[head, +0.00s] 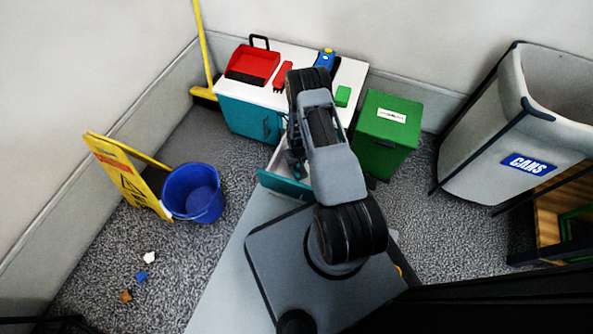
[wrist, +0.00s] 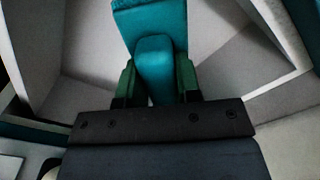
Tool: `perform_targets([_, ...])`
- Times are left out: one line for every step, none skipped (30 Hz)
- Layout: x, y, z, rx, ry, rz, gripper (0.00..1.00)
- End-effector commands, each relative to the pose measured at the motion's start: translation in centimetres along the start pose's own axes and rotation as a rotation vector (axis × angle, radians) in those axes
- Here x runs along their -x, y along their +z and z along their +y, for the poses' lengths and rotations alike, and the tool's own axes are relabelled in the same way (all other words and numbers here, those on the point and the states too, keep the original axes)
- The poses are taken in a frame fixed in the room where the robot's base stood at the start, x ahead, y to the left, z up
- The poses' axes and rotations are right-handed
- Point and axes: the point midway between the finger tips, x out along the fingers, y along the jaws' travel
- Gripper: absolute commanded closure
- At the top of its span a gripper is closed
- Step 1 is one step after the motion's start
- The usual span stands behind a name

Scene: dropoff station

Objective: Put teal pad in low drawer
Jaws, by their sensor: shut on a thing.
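The teal pad (wrist: 150,20) shows in the wrist view, a flat teal piece with a rounded block-like grip. My gripper (wrist: 158,82) is shut on that grip, with one green finger on each side. Pale walls and a grey floor surround the pad, so it appears inside or just over the open low drawer; I cannot tell if it touches the floor. In the head view the low drawer (head: 284,187) is pulled out from the teal cabinet (head: 240,117), and my arm hides much of it and the pad.
A green bin (head: 385,140) is to the right. A blue bucket (head: 194,192) and yellow sign (head: 125,172) stand left.

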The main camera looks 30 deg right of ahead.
Motion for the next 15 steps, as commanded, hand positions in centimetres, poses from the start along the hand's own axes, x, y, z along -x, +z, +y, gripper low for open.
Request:
perform_targets([-0.5, -0.1, 0.0, 0.0, 0.0, 0.002, 0.94])
perform_targets([-0.6, -0.1, 0.0, 0.001, 0.0, 0.002, 0.94])
perform_targets([-0.7, -0.1, 0.0, 0.001, 0.0, 0.002, 0.94])
perform_targets([-0.8, -0.1, 0.0, 0.001, 0.0, 0.001, 0.94])
perform_targets([-1.0, -0.1, 0.0, 0.001, 0.0, 0.001, 0.94])
perform_targets([-1.2, 0.0, -0.1, 0.001, 0.0, 0.001, 0.94])
perform_targets([-1.5, 0.0, -0.1, 0.001, 0.0, 0.001, 0.94])
perform_targets([-1.8, 0.0, -0.1, 0.001, 0.0, 0.0, 0.94])
perform_targets([-2.4, 0.0, -0.1, 0.001, 0.0, 0.001, 0.94])
perform_targets([-2.8, 0.0, -0.1, 0.001, 0.0, 0.001, 0.94])
perform_targets([-3.2, -0.1, -0.1, 0.001, 0.0, 0.001, 0.94])
perform_targets([-3.8, 0.0, -0.1, 0.001, -0.001, 0.001, 0.94])
perform_targets([-4.2, 0.0, -0.1, 0.001, -0.001, 0.001, 0.94])
perform_targets([-4.4, -0.1, -0.1, 0.001, -0.001, 0.001, 0.94])
perform_targets([-4.6, -0.1, -0.1, 0.0, 0.0, 0.002, 0.94])
